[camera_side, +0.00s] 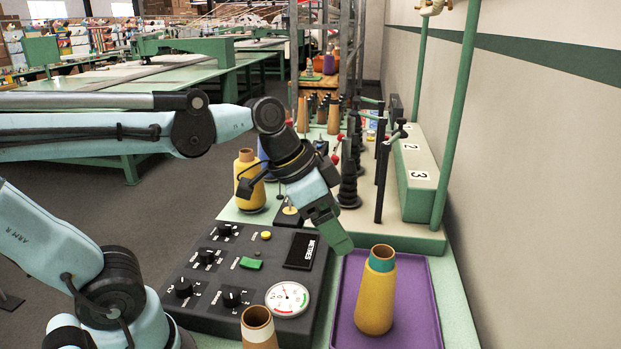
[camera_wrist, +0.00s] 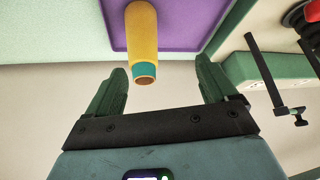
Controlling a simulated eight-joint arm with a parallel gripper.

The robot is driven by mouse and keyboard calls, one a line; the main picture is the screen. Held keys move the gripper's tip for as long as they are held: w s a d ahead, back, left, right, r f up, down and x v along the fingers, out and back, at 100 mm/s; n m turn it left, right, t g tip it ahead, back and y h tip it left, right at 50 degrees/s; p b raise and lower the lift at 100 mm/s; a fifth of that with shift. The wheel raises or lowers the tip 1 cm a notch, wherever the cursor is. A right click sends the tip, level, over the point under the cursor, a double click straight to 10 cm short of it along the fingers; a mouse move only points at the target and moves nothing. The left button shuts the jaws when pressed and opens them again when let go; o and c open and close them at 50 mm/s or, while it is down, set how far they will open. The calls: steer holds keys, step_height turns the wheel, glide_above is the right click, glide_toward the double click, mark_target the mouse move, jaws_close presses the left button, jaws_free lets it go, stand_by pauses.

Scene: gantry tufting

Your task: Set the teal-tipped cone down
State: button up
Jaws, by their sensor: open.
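The teal-tipped cone (camera_side: 376,295) is yellow with a teal band near its top. It stands upright on a purple tray (camera_side: 418,300) at the front right of the bench. My gripper (camera_side: 335,240) is up and to the left of the cone, apart from it. In the wrist view the cone (camera_wrist: 143,42) shows beyond the fingertips, its open teal end towards me. My gripper (camera_wrist: 162,80) is open there, with nothing between its two green fingers.
A control box (camera_side: 250,275) with knobs and a gauge lies left of the tray. A brown-topped cone (camera_side: 258,328) stands at the front, and another yellow cone (camera_side: 250,180) stands behind the box. Black posts and a green rail (camera_side: 415,180) stand behind the tray.

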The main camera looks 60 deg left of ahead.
steer(key=s+a+f+n+t+y, duration=0.2)
steer(key=a+f+n, duration=0.2)
steer(key=n, duration=0.1)
steer(key=shift+s+a+f+n+y, duration=0.25)
steer(key=shift+f+n+y, duration=0.05)
steer(key=shift+f, duration=0.05)
